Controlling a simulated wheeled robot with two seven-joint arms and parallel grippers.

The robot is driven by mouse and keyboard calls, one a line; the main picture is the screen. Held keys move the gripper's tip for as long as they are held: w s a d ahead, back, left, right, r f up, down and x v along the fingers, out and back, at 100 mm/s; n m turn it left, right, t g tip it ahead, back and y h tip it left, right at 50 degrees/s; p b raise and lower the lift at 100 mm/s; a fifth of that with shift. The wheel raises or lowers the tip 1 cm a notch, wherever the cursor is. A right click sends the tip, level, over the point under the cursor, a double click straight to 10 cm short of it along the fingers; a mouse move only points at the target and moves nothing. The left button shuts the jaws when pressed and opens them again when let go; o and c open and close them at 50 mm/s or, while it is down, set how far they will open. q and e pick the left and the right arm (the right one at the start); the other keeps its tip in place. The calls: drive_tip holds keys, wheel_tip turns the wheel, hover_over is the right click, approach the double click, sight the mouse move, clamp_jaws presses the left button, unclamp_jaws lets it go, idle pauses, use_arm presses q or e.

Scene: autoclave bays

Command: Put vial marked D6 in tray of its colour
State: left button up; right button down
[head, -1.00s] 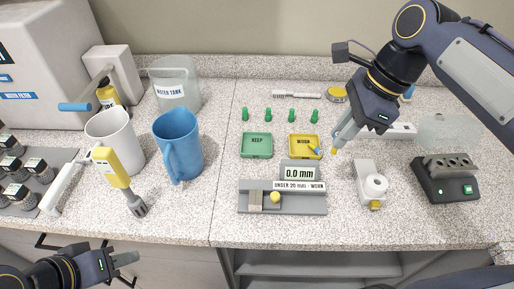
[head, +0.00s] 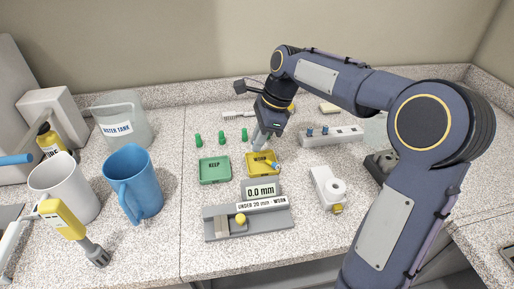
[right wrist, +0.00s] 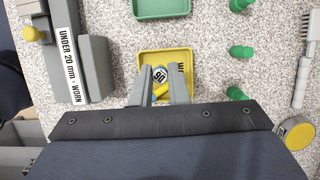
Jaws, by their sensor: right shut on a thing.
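My right gripper (head: 262,142) is over the yellow tray (head: 250,171) labelled WORN, with its fingers pointing down. In the right wrist view its fingers (right wrist: 160,92) are shut on a small vial (right wrist: 160,75) with a round white label. The label appears upside down and looks like D6. The yellow tray (right wrist: 144,62) lies beneath it; I cannot tell whether the vial touches the floor of the tray. A small blue and yellow piece (head: 273,165) shows in the tray's right part. The green KEEP tray (head: 214,180) stands to the left. My left gripper is out of view.
Several green pegs (head: 222,138) stand behind the trays. A grey gauge (head: 220,231) reading 0.0 mm is in front. A white device (head: 328,190) is at the right. A blue jug (head: 140,190) and white jug (head: 62,185) are at the left.

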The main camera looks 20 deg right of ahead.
drive_tip(key=shift+w+f, duration=0.15)
drive_tip(key=shift+f, duration=0.8)
drive_tip(key=shift+w+f, duration=0.15)
drive_tip(key=shift+f, duration=0.8)
drive_tip(key=shift+f, duration=0.2)
drive_tip(key=c, duration=1.4)
unclamp_jaws()
